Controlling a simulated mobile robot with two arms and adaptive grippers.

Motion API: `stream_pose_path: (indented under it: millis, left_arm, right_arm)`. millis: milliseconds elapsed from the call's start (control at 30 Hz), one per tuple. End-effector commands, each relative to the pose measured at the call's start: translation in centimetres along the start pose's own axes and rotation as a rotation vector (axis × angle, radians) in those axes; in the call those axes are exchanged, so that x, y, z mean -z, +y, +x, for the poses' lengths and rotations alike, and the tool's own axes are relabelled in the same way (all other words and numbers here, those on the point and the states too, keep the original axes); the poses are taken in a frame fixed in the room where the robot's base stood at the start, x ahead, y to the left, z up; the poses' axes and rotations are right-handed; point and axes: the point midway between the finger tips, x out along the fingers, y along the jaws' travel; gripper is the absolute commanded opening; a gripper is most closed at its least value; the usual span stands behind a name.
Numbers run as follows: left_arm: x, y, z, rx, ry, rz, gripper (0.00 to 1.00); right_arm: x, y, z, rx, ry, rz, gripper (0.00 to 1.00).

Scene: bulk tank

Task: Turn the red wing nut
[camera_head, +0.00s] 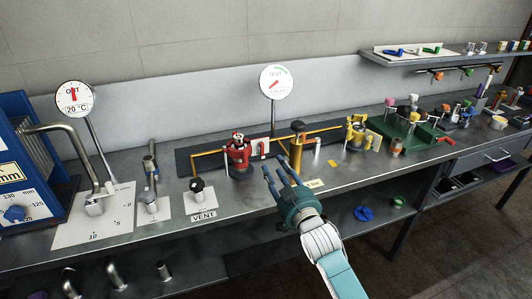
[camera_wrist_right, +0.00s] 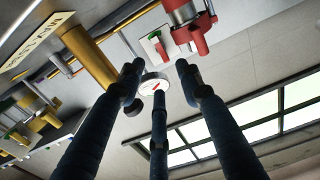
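A red device (camera_head: 238,158) stands on the metal bench in the head view, left of the round TEST dial's post. It has a red top and red side parts. Which part is the wing nut is too small to tell. In the right wrist view the red fitting (camera_wrist_right: 183,16) shows at the top edge, partly cut off, beyond my fingers. My right gripper (camera_head: 275,172) is in front of and to the right of the red device, apart from it. Its dark blue fingers are spread and empty, as the right wrist view (camera_wrist_right: 158,80) also shows. My left gripper is out of view.
A brass post (camera_head: 297,143) stands just behind my right gripper. A VENT valve (camera_head: 198,188) is to the left. A yellow fitting (camera_head: 355,131) and a green tray (camera_head: 405,137) are to the right. A TEST dial (camera_head: 276,81) rises behind.

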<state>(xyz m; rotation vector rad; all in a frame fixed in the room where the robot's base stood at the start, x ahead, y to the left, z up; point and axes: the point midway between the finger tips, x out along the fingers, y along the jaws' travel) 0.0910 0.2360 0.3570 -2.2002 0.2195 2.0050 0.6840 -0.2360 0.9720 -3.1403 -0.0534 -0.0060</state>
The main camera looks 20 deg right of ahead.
Motion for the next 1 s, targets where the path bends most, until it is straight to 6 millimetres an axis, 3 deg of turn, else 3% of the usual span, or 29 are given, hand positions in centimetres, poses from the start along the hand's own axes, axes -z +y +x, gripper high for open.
stream_pose_path:
  millis: [300, 500, 933, 1000]
  left_arm:
    - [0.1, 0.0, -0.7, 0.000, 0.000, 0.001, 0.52]
    - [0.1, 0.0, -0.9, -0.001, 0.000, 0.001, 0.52]
    - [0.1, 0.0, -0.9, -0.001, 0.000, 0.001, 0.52]
    - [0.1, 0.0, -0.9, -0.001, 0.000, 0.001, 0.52]
  right_arm:
    - [0.1, -0.1, 6.1, 0.000, -0.002, -0.001, 0.35]
    - [0.0, -0.1, 8.6, 0.000, -0.002, 0.000, 0.35]
    - [-0.1, -0.1, 9.4, 0.000, -0.003, 0.000, 0.35]
    - [-0.1, -0.1, 9.4, 0.000, -0.003, 0.000, 0.21]
